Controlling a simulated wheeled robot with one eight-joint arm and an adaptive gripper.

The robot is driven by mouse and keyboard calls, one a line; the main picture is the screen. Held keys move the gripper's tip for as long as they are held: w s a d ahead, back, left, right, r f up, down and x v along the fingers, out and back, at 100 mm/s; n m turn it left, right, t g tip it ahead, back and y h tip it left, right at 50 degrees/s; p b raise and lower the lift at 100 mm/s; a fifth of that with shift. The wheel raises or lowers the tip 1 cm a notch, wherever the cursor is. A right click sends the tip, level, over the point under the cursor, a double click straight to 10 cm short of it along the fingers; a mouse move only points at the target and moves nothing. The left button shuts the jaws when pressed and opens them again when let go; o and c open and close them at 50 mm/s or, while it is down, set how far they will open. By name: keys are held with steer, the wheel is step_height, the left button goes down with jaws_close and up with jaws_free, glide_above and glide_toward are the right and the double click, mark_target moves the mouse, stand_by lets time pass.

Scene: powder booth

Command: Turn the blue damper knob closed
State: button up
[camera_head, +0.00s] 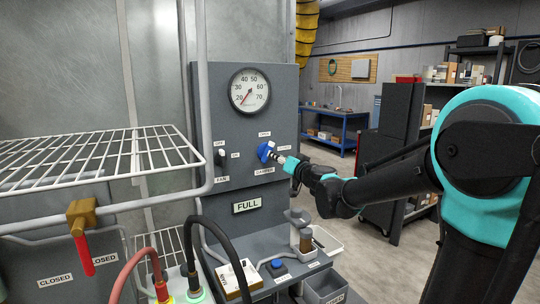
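The blue damper knob (264,152) is on the grey control panel (283,100), below and a little right of the gauge. A label reading OPEN is above it, one that seems to read CLOSED is at its right, and DAMPER is below. My gripper (277,157) reaches in from the right, with its tip at the knob's right side. The tip overlaps the knob in the picture; I cannot tell whether it touches or grips it. The fingers are too small to show their opening. The knob's right part is hidden, and its exact pointing direction is unclear.
A black fan switch (221,157) sits left of the knob, and a round gauge (249,91) above. A wire rack (90,160) juts out at left. Hoses, a blue button (277,264) and a cup on a stand (306,240) are below.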

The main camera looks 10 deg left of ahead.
steer(key=shift+x, duration=3)
steer(key=shift+c, duration=0.5)
jaws_close()
